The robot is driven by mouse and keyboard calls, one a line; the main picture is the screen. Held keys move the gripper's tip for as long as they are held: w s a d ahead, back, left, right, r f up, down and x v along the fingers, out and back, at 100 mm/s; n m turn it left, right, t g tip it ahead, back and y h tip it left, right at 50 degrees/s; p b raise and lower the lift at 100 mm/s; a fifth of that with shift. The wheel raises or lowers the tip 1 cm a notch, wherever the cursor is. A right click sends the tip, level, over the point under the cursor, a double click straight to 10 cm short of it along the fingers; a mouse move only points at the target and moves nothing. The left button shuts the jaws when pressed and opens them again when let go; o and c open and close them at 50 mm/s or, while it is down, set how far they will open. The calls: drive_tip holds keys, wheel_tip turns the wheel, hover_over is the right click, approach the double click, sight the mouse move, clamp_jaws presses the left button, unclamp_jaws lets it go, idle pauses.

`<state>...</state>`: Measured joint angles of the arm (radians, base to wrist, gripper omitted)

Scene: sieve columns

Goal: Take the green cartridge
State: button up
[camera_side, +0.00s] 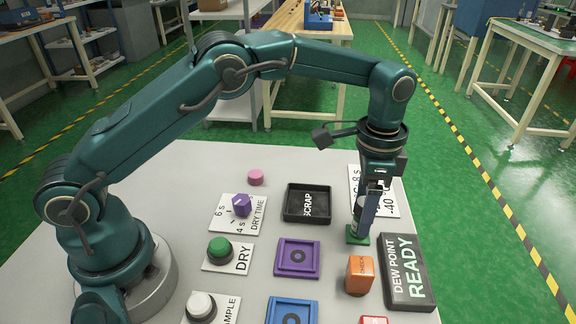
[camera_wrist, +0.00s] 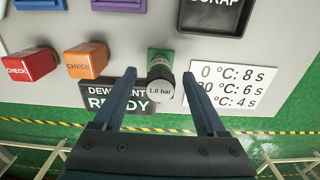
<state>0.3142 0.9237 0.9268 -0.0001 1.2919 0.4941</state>
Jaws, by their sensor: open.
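A grey upright cylinder with a white top marked "1.0 bar" (camera_wrist: 160,88) stands at a green square base (camera_side: 357,238); this is the only green cartridge-like thing I see. The green base also shows in the wrist view (camera_wrist: 160,56), behind the cylinder. My gripper (camera_wrist: 159,78) is open, with one finger on each side of the cylinder and a visible gap on both sides. In the side view my gripper (camera_side: 361,220) points down, low over the green base, and its fingers largely hide the cylinder.
An orange CHECK block (camera_side: 359,275) and DEW POINT READY sign (camera_side: 407,285) stand close by. A black SCRAP tray (camera_side: 293,215), purple square holder (camera_side: 297,243) and blue one (camera_side: 292,303) lie left. Further left are a purple dial (camera_side: 241,206), green DRY button (camera_side: 219,247) and pink disc (camera_side: 256,177).

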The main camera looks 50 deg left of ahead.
drive_tip(key=shift+f, duration=1.4)
clamp_jaws()
drive_tip(key=shift+r, duration=0.1)
